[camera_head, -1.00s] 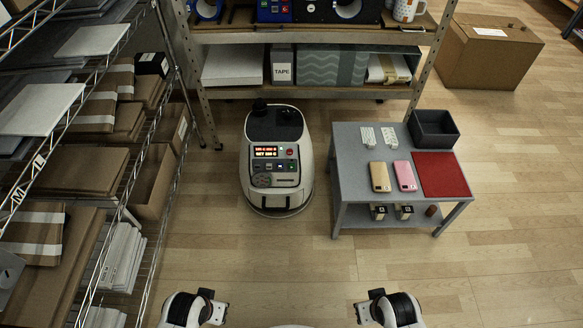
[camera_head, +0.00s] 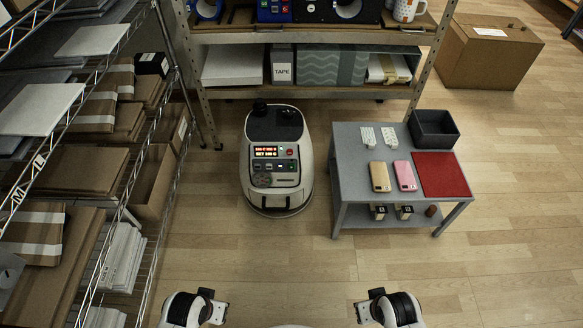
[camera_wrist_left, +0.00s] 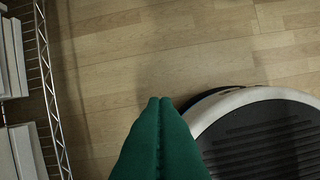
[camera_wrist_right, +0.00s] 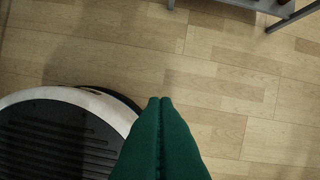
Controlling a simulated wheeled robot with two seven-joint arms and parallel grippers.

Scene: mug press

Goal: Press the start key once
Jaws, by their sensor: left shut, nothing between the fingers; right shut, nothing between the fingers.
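A white and dark grey machine (camera_head: 251,190) stands on the floor in the middle of the head view. Its sloped front panel has a lit red display (camera_head: 265,152), a red round button (camera_head: 289,151), a round grille and a row of small keys (camera_head: 281,167). The key labels are too small to read, so I cannot tell which is the start key. My left gripper (camera_wrist_left: 160,103) is shut and empty, with green fingers pointing over bare floor. My right gripper (camera_wrist_right: 160,103) is likewise shut and empty. Both arms are at the bottom of the head view, well apart from the machine.
Wire shelving (camera_head: 150,190) with boxes lines the left. A shelf unit (camera_head: 300,92) stands behind. The floor between my arms and the machine is clear.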

